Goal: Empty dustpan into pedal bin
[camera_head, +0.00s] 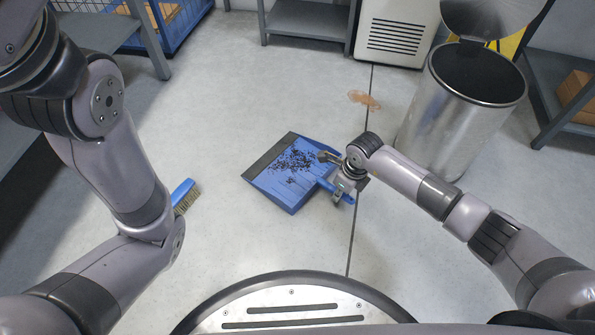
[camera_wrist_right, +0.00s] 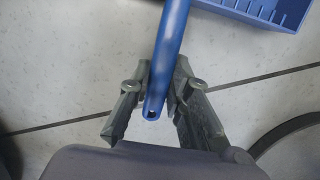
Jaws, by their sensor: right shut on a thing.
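The blue dustpan (camera_head: 283,180) is in the middle of the head view, with a dark front lip and dark debris (camera_head: 294,161) lying in it. My right gripper (camera_head: 342,190) is at its handle. In the right wrist view, the right gripper (camera_wrist_right: 160,100) is shut on the blue dustpan handle (camera_wrist_right: 172,50); a ribbed corner of the pan shows at the top right. Whether the pan touches the floor is unclear. The steel pedal bin (camera_head: 455,115) stands at the right with its lid (camera_head: 490,15) raised and its dark opening showing. My left arm is at the left; its gripper is not visible.
A blue brush (camera_head: 183,192) lies on the floor beside my left arm. A brown stain or patch (camera_head: 364,99) is on the floor left of the bin. Grey shelves (camera_head: 303,18) and a white unit (camera_head: 393,32) stand at the back. A shelf with a box (camera_head: 577,88) is right of the bin.

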